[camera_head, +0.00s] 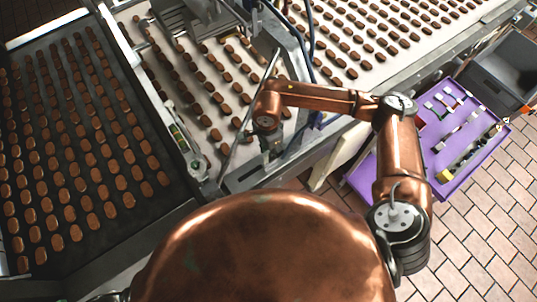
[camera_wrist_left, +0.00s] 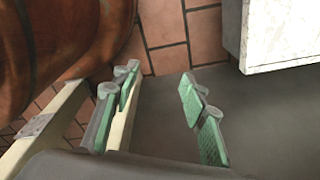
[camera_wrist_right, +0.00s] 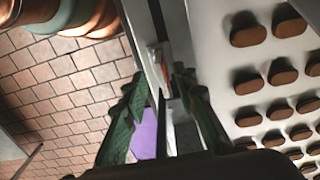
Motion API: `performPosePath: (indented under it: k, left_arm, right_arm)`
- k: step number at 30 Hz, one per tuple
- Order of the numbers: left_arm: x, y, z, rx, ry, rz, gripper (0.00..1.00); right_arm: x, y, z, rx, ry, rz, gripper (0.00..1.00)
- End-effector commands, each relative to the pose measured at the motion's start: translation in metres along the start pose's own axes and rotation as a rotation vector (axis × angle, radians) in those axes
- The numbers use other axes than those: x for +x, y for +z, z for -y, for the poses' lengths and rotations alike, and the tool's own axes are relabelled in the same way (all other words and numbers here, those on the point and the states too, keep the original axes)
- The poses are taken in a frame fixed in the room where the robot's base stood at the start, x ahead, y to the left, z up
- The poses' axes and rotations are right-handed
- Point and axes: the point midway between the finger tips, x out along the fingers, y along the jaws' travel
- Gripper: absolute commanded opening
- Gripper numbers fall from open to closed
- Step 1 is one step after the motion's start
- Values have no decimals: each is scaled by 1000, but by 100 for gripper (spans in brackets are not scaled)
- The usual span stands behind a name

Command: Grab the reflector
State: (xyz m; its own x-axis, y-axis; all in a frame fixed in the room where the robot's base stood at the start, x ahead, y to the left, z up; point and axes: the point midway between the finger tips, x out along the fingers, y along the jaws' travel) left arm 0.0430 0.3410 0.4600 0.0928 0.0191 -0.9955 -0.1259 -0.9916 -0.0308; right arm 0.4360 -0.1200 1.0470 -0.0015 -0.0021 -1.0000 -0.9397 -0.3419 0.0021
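I cannot pick out the reflector with certainty in any view. My right gripper (camera_head: 270,150) is over the near side frame of the cookie conveyor in the head view. In the right wrist view its green-padded fingers (camera_wrist_right: 161,88) are apart, with nothing seen clamped between them. Beyond their tips is a metal rail with a small part marked red (camera_wrist_right: 162,68), which I cannot identify. My left gripper (camera_wrist_left: 160,92) shows only in the left wrist view, open and empty above a dark grey surface.
A pale conveyor (camera_head: 185,84) carries rows of brown cookies beside a thin slanted rod (camera_head: 237,141). A dark cookie belt (camera_head: 75,220) lies left. A purple tool tray (camera_head: 369,179) stands right, near a grey bin (camera_head: 497,62). Brick floor (camera_head: 480,240) is free at lower right.

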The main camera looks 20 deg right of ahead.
Motion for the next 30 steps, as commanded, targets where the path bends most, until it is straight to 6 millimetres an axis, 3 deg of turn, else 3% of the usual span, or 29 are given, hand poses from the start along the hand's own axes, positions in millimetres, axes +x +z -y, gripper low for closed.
performPosePath:
  k: [5,13,17,21,30]
  left_arm:
    - [-12,16,-1,-3,1,21,40]
    - [-23,-9,1,1,0,-9,40]
    - [-23,-22,2,4,-1,-27,40]
    - [-22,-21,2,4,-1,-25,40]
    - [-23,-2,0,0,0,-1,40]
  right_arm:
    - [17,-3,0,3,2,2,26]
    - [52,-7,1,1,0,2,26]
    - [57,-7,1,0,-1,2,26]
    - [57,-7,1,0,-1,2,26]
    - [56,-7,2,1,-1,2,6]
